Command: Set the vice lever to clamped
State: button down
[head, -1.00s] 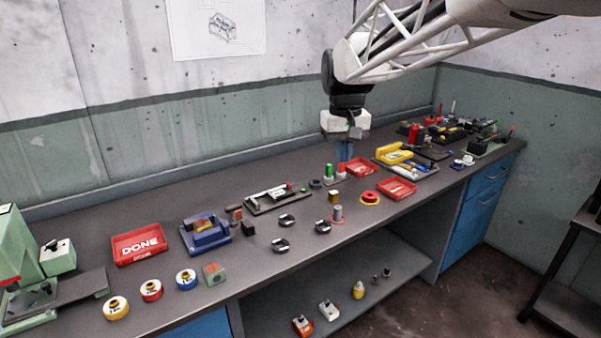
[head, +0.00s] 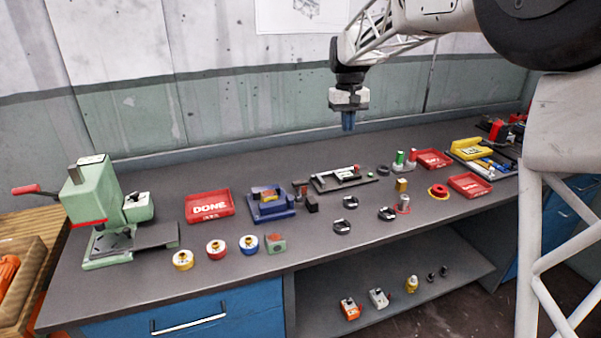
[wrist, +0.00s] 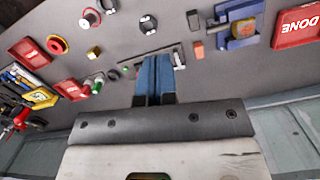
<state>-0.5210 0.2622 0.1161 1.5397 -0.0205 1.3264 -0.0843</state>
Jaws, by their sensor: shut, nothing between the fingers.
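A blue vice-like fixture (head: 270,208) sits on the bench left of centre, with an orange-yellow piece in its top. It also shows at the upper right of the wrist view (wrist: 244,12). A lever on it is too small to make out. My gripper (head: 348,124) points down with its blue fingers together and nothing between them. It hangs well above the bench, to the right of the blue fixture and behind it in the picture. In the wrist view, the shut fingers (wrist: 155,75) partly cover a long grey fixture.
The long grey fixture (head: 325,184) lies below my gripper. A red DONE tray (head: 209,206) and a green press (head: 95,205) stand to the left. Air around my gripper is clear.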

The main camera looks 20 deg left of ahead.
jog(key=w+a+f+n, duration=0.1)
jog(key=w+a+f, duration=0.1)
jog(key=a, duration=0.7)
jog(key=w+a+f+n, duration=0.1)
jog(key=a+f, duration=0.4)
jog(key=a, duration=0.4)
jog(key=shift+w+a+f+g+h, duration=0.25)
jog(key=shift+w+g+h, duration=0.05)
jog(key=shift+w+h, duration=0.1)
send_over(300, 191)
jog(key=w+a, duration=0.1)
jog(key=w, duration=0.1)
jog(key=shift+s+f, duration=0.15)
jog(key=shift+f, duration=2.85)
jog(key=shift+s+f, duration=0.1)
jog(key=shift+f, duration=2.9)
